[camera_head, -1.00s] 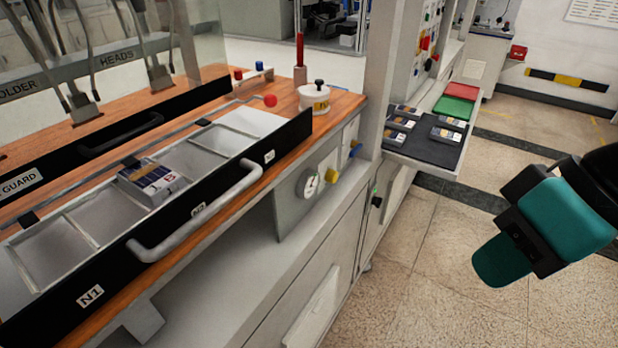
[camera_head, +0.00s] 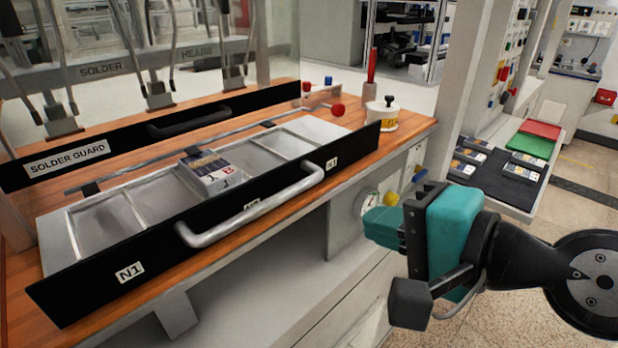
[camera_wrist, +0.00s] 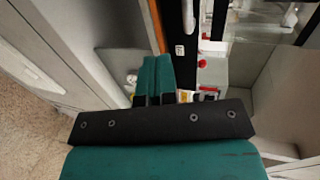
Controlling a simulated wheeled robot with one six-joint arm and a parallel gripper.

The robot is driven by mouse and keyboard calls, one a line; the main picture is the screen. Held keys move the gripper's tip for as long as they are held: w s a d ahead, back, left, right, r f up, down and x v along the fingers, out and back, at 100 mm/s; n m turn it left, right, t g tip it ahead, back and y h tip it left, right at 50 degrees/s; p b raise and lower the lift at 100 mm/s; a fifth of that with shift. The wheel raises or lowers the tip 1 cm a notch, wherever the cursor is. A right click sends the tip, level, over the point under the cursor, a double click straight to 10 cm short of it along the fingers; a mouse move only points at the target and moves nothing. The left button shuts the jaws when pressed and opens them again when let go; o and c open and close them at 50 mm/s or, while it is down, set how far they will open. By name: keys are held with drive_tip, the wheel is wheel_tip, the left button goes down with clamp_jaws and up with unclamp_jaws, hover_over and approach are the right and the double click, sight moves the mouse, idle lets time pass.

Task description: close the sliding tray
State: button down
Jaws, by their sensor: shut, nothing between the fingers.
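The sliding tray (camera_head: 98,212) is a pale metal tray with several compartments, lying on the wooden bench away from the solder guard. Its long black front panel (camera_head: 90,283) carries N1 labels and a grey bar handle (camera_head: 262,207). One compartment holds a dark blue and white block of cells (camera_head: 212,172); the other compartments look empty. My gripper (camera_head: 372,228), with teal fingers, is in front of the bench, right of the handle and apart from it. In the wrist view the gripper (camera_wrist: 154,65) is shut and empty, close to the black panel's end (camera_wrist: 180,25).
The black solder guard (camera_head: 110,150) with its own dark handle stands behind the tray, below the soldering heads. A white pot (camera_head: 382,115), a red stick and a red knob (camera_head: 338,109) stand at the bench's right end. A dark shelf (camera_head: 495,183) with blocks lies farther right.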

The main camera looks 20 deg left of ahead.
drive_tip(key=r+p+x, duration=0.1)
drive_tip(key=p+x, duration=0.5)
drive_tip(key=x, duration=0.6)
drive_tip(key=shift+w+a, duration=0.1)
drive_tip(key=shift+w, duration=0.05)
